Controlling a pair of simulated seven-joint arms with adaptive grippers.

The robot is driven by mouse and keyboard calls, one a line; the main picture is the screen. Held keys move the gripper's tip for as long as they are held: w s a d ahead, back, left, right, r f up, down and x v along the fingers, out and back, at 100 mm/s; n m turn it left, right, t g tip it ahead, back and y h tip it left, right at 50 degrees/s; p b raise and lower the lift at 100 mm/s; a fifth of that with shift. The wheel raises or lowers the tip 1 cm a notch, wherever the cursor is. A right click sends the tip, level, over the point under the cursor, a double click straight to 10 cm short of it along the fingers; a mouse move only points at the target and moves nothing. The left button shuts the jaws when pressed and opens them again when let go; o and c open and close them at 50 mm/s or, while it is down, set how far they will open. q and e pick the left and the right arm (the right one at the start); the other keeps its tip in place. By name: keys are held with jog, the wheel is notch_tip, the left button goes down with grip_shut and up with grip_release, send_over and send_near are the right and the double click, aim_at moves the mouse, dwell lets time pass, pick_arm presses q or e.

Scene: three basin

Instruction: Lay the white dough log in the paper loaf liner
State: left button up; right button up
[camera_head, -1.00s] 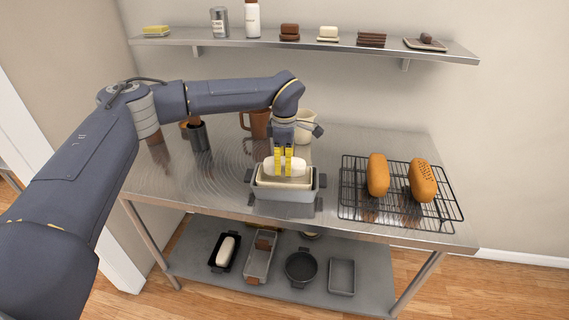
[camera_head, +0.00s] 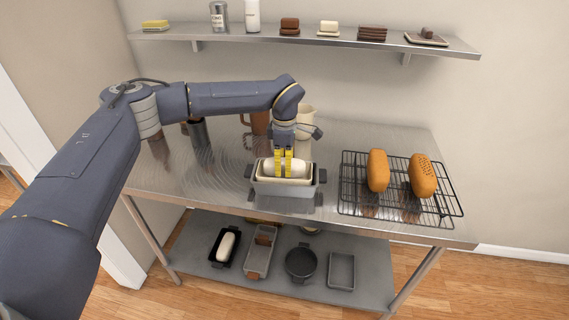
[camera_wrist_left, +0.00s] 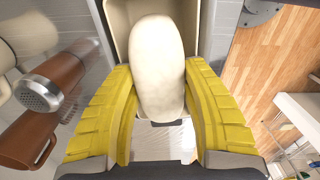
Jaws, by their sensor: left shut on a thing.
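The white dough log (camera_head: 300,169) is between the yellow fingers of my left gripper (camera_head: 283,166), which is shut on it. In the left wrist view the log (camera_wrist_left: 158,65) lies lengthwise between the fingers (camera_wrist_left: 160,100). The cream paper loaf liner (camera_head: 258,170) sits in a grey loaf pan (camera_head: 285,189) on the metal table. The log is at the liner's opening, with its lower part hidden by the near wall. I cannot tell whether it touches the liner's bottom. The liner's wall also shows in the left wrist view (camera_wrist_left: 118,15). My right gripper is not in view.
A black wire rack (camera_head: 398,200) with two brown loaves (camera_head: 378,171) stands to the right. Brown and cream mugs (camera_head: 306,121) stand behind the pan. A wall shelf (camera_head: 200,36) holds several items. The lower shelf holds several pans (camera_head: 300,263). The table's front left is clear.

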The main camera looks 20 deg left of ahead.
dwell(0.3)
pick_arm(q)
jog(key=o, duration=1.3)
jog(key=shift+o, duration=0.2)
jog(key=shift+r, duration=0.15)
jog(key=shift+r, duration=1.4)
